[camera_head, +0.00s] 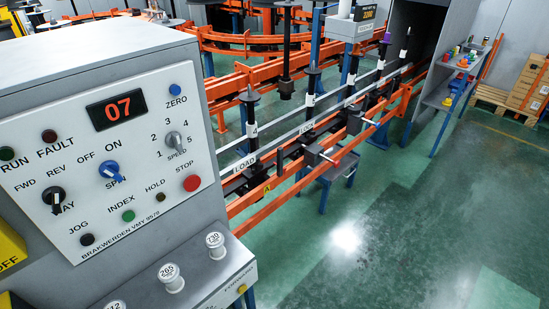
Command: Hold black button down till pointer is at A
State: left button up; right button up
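A black button (87,240) sits low on the left of the white control panel (75,190), below the word JOG. Nothing touches it. A spindle (252,135) on the orange line carries a white tag whose character is small and could be A or 4. I cannot make out a separate pointer at it. Neither of my grippers is in view.
The panel also has a red display reading 07 (117,109), a black knob (54,200), a blue knob (110,172), a green button (128,215) and a red STOP button (192,183). Green floor (420,220) is clear at right.

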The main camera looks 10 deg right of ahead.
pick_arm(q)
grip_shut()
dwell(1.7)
